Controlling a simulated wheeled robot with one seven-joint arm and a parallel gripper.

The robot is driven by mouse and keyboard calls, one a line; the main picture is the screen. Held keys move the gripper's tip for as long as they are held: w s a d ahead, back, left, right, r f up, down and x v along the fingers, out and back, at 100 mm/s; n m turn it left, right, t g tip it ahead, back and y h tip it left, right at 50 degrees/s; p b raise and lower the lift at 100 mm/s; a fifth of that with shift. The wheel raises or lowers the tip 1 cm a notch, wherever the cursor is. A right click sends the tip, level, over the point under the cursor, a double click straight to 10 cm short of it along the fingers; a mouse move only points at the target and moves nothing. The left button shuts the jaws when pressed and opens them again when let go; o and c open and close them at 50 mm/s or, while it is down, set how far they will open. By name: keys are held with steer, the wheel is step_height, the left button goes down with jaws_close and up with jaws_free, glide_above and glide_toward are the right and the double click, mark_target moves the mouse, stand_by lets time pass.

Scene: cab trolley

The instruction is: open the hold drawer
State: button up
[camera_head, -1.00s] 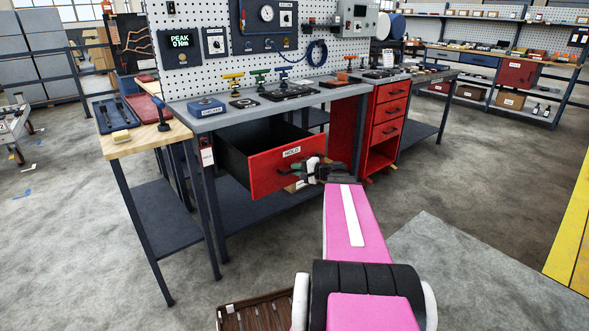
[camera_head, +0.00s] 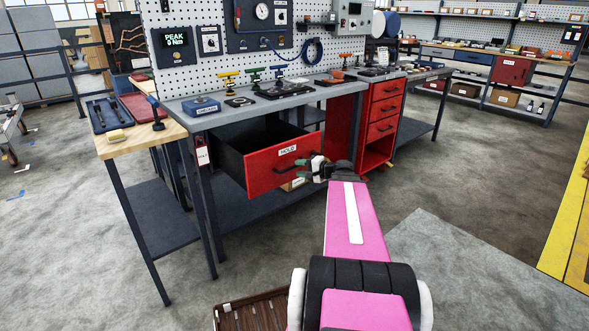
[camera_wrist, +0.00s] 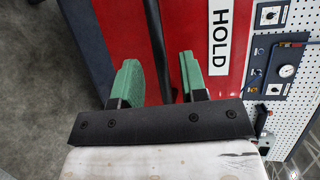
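The hold drawer (camera_head: 262,171) is a red-fronted, dark-sided drawer under the grey bench top. It stands pulled well out, and its inside shows from above. Its white HOLD label (camera_head: 287,149) also shows in the wrist view (camera_wrist: 221,38). My gripper (camera_head: 313,168) is just in front of the right part of the drawer front, by the dark bar handle (camera_wrist: 155,45). In the wrist view its green fingers (camera_wrist: 158,78) are spread, with the handle in line with the gap between them and clear space on both sides. The fingers hold nothing.
The grey bench top (camera_head: 222,112) carries a blue box and several coloured-handled tools. A red drawer cabinet (camera_head: 381,118) stands to the right. A wooden-topped side table (camera_head: 125,143) stands at the left. The floor (camera_head: 480,190) at the right is clear.

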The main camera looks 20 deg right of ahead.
steer(key=v, duration=0.7)
stand_by(0.4)
steer(key=s+a+f+n+g+h, duration=0.3)
steer(key=a+f+g, duration=0.1)
steer(key=a+f, duration=0.2)
steer(key=s+a+f+n+g+h, duration=0.3)
steer(key=a+f+g+h, duration=0.1)
steer(key=a, duration=0.4)
steer(key=s+a+f+n+g+h, duration=0.3)
steer(key=a+f+n+h, duration=0.1)
steer(key=a+f, duration=0.3)
steer(key=shift+a+f+g, duration=0.3)
steer(key=shift+a+g, duration=0.1)
steer(key=shift+a, duration=0.1)
